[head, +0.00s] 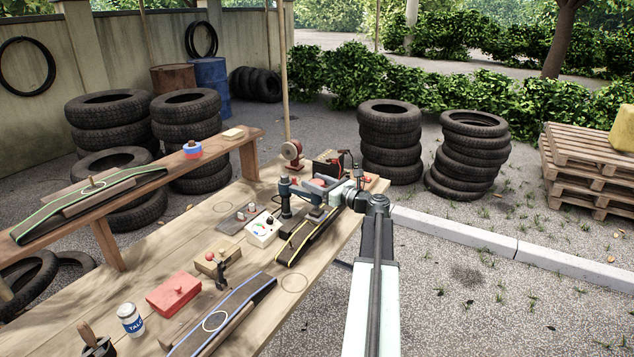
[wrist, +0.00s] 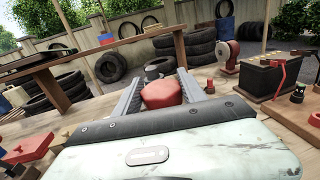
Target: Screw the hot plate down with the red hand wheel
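The red hand wheel (wrist: 161,94) sits between the two fingers of my gripper (wrist: 160,88) in the wrist view, and both fingers appear to press on its sides. In the head view the wheel (head: 325,180) is partly hidden by my gripper (head: 335,186). It stands on top of a dark grey clamp frame (head: 286,203) with a post on its left. A small dark plate (head: 317,213), seemingly the hot plate, is below the wheel, over a black strip with yellow edges (head: 303,238). I cannot tell whether the plate touches the strip.
A red grinder (head: 292,153) and a black battery (head: 327,165) stand behind the clamp. A white dial box (head: 263,229) is left of it. A red box (head: 173,294), a talc can (head: 130,319) and a blue-edged strip (head: 231,309) lie nearer on the wooden bench (head: 150,262).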

